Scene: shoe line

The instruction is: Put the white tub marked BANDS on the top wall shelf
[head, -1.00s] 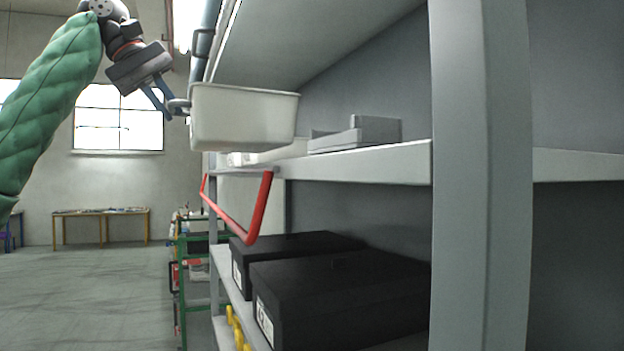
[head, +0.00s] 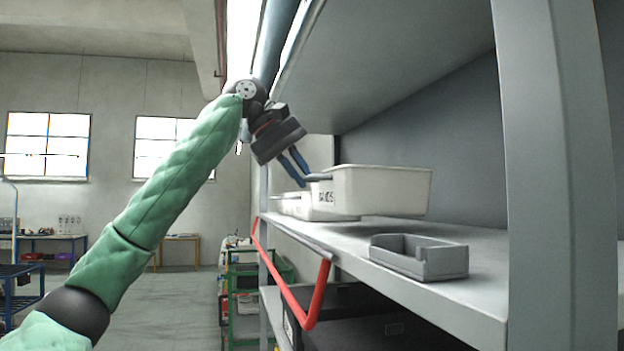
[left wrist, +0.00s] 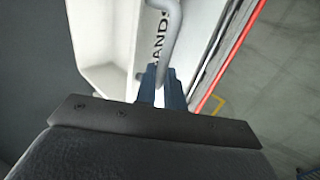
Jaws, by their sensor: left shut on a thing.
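The white tub (head: 385,190) marked BANDS is at shelf height in the head view, over the shelf board (head: 455,290). I cannot tell whether its base touches the board. My left gripper (head: 309,178) is shut on the handle at the tub's near-left end. In the left wrist view the blue fingers (left wrist: 163,88) close around the grey handle (left wrist: 170,40), beside the BANDS lettering on the white tub (left wrist: 110,35). My right gripper is not in view.
Another white container (head: 300,208) stands on the shelf behind the tub. A grey open tray (head: 420,262) lies nearer on the board. A red bar (head: 317,295) juts out below the front edge. A large panel (head: 400,60) overhangs, and a thick upright (head: 555,170) stands right.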

